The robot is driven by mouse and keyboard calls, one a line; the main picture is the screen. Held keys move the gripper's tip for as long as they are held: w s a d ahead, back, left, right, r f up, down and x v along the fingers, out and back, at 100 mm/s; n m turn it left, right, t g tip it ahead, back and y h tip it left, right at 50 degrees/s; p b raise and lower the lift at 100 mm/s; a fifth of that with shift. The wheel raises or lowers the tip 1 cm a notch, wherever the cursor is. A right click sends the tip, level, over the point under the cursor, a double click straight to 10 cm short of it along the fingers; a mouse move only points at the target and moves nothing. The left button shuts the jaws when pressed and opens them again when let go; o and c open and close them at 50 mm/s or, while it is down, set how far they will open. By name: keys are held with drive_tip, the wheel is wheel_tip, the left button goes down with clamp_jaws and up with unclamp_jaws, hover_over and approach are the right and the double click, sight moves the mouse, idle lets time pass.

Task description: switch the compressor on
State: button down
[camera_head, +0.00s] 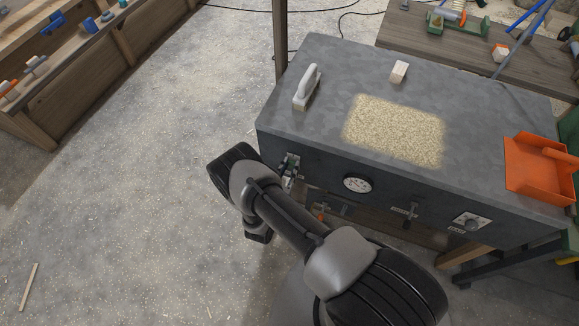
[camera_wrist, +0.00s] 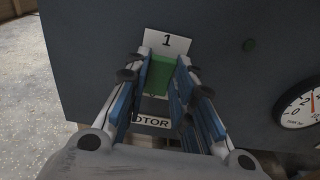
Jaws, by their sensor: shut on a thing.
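A grey-topped cabinet (camera_head: 330,75) has a dark front panel with a round gauge (camera_head: 357,183), which also shows in the wrist view (camera_wrist: 300,104). My gripper (camera_wrist: 161,66) is shut on the green handle, with a fingertip on either side. In the head view my gripper (camera_head: 290,168) is at the left end of the panel. The lower part of the switch is hidden by my fingers.
Farther right on the panel are a small valve lever (camera_head: 410,212) and a knob (camera_head: 472,224). The floor (camera_head: 130,200) at left is mostly clear.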

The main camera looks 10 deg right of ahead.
drive_tip(key=c, duration=1.4)
unclamp_jaws()
drive_tip(key=shift+o, duration=0.2)
drive_tip(key=v, duration=1.2)
